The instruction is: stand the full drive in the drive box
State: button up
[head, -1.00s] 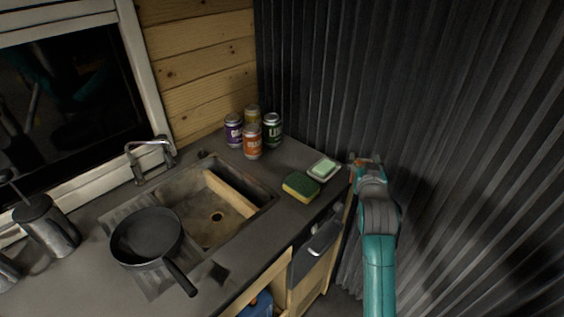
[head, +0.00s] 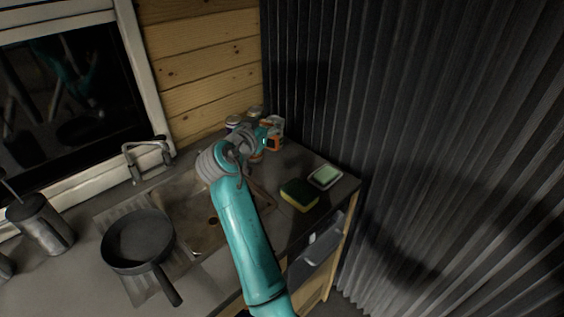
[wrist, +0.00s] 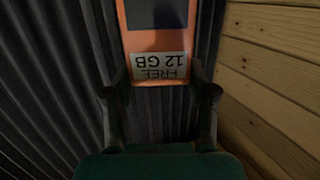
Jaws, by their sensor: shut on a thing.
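My gripper (wrist: 160,88) is shut on an orange drive (wrist: 160,42), one finger at each side of it. The drive has a dark panel and a pale label that reads "FREE 12 GB", upside down in the wrist view. In the head view my gripper (head: 268,136) is at the back right of the counter, in front of the cans, with the orange of the drive (head: 274,144) beside it. I cannot tell the height of the drive above the counter. No drive box can be made out in either view.
Cans (head: 233,122) stand behind my gripper, partly hidden. A sponge (head: 299,195) and a soap dish (head: 325,177) lie on the right of the counter. My arm covers part of the sink (head: 190,215). A pan (head: 138,240) stands at left. A corrugated wall (head: 430,130) borders the right.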

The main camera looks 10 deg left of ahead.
notch_tip(320, 180, down, 10)
jog(key=shift+a+r, duration=0.1)
jog(key=shift+a, duration=0.05)
dwell(0.3)
jog(key=o, duration=1.2)
